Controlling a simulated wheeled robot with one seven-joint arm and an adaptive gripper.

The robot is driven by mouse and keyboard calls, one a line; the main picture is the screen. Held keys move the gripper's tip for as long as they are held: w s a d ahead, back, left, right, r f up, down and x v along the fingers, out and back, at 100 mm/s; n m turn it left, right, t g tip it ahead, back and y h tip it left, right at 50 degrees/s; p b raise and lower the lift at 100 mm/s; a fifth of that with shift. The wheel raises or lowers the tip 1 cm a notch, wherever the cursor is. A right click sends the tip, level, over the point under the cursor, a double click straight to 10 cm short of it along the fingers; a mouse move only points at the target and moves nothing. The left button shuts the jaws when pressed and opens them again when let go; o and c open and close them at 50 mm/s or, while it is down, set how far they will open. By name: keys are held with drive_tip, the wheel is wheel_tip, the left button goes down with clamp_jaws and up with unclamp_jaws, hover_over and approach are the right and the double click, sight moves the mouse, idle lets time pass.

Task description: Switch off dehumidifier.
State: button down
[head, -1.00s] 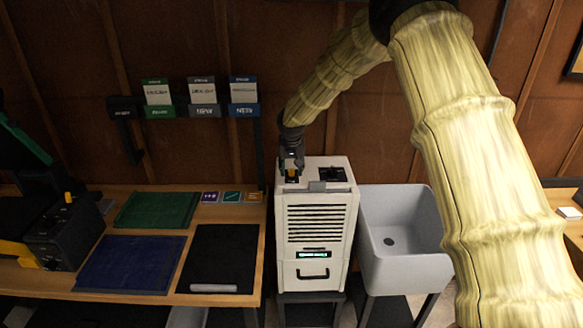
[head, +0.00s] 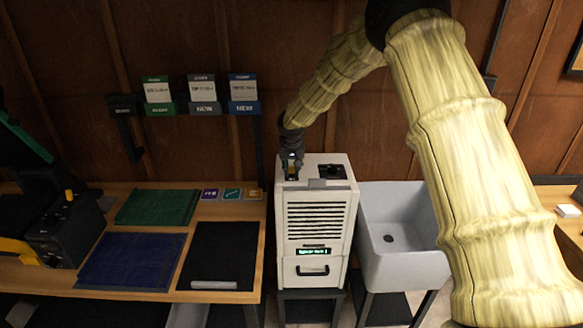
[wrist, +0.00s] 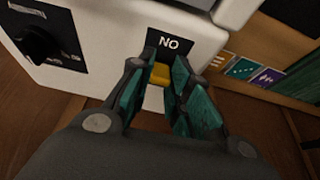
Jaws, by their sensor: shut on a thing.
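The dehumidifier (head: 317,235) is a white, upright box with front slats, a small green-lit display (head: 315,251) and a handle. My gripper (head: 291,172) points down onto the left of its top. In the wrist view my gripper (wrist: 163,72) has its teal-padded fingers on either side of a yellow switch (wrist: 160,75) and is shut on it. A dark plate by the switch reads "NO" as seen from the wrist. The fingers hide part of the switch. A black knob (wrist: 38,44) sits on another dark panel of the top.
A grey sink (head: 402,240) stands close on the dehumidifier's right. A wooden bench (head: 225,212) with green, blue and black mats is on its left. Small coloured cards (head: 231,194) lie at the bench's back. Labelled holders (head: 203,95) hang on the wall behind.

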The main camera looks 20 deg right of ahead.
drive_tip(key=shift+r+p, duration=0.1)
drive_tip(key=shift+p, duration=0.2)
drive_tip(key=shift+w+d+r+g+p, duration=0.15)
drive_tip(key=shift+w+g+p, duration=0.1)
drive_tip(key=shift+g+p, duration=0.35)
drive_tip(key=shift+w+g+y+p, duration=0.4)
drive_tip(key=shift+g+p, duration=0.3)
drive_tip(key=shift+p, duration=0.25)
drive_tip(key=shift+w+d+f+g+y, duration=0.1)
drive_tip(key=shift+w+g+y, duration=0.15)
drive_tip(key=shift+g, duration=0.45)
drive_tip(key=shift+w+d+f+g+y, duration=0.15)
drive_tip(key=shift+w+g, duration=0.1)
drive_tip(key=shift+g, duration=0.45)
drive_tip(key=shift+w+g+b, duration=0.3)
drive_tip(key=shift+g+b, duration=0.1)
drive_tip(key=shift+g, duration=0.4)
drive_tip(key=shift+w+g+y, duration=0.1)
drive_tip(key=shift+g+y, duration=0.2)
drive_tip(key=c, duration=1.3)
unclamp_jaws()
